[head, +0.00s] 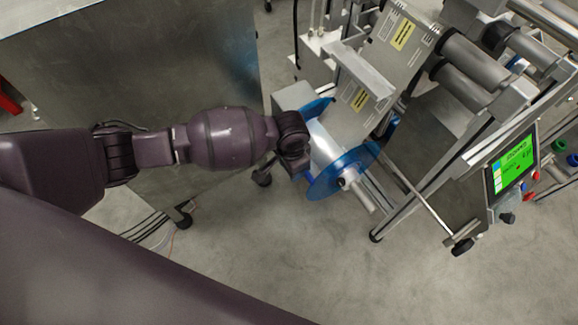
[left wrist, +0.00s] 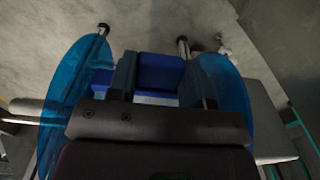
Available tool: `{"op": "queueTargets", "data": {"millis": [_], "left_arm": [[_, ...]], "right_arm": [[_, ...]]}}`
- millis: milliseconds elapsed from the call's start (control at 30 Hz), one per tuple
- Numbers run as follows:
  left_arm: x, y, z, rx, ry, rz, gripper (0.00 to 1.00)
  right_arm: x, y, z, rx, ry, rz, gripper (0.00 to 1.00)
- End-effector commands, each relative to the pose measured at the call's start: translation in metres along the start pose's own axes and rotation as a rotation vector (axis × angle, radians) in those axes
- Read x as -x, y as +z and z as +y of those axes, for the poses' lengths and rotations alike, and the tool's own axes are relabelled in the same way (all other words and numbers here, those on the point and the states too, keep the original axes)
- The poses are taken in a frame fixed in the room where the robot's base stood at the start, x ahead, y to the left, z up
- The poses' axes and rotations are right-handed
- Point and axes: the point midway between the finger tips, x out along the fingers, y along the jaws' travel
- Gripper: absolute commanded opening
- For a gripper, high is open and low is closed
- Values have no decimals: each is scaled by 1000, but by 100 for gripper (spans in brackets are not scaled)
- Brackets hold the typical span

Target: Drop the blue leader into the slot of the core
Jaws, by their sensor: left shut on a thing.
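The blue leader (left wrist: 160,72) is a dark blue piece between the fingers of my left gripper (left wrist: 157,82) in the left wrist view. The gripper is shut on it. The reel has two clear blue flanges, one on the left (left wrist: 72,90) and one on the right (left wrist: 226,92), with the gripper between them. In the head view the near flange (head: 343,171) and a pale roll surface (head: 324,146) show beside my left wrist, which hides the fingers and leader. The core's slot is hidden, and I cannot tell whether the leader touches the core. My right gripper is out of view.
A metal machine with rollers (head: 474,60) and a slanted plate (head: 362,80) stands behind and right of the reel. A green-screened panel (head: 512,163) is at the right. A large steel cabinet (head: 140,60) is at the left. The floor in front is clear.

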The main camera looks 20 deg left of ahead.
Motion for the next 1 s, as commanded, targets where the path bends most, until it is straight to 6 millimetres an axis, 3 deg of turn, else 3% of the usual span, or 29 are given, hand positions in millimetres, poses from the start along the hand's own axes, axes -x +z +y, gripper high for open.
{"op": "queueTargets", "data": {"millis": [267,1000], "left_arm": [[0,-2,0,0,0,1,13],[0,-31,0,0,0,1,13]], "right_arm": [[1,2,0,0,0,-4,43],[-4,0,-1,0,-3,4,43]]}}
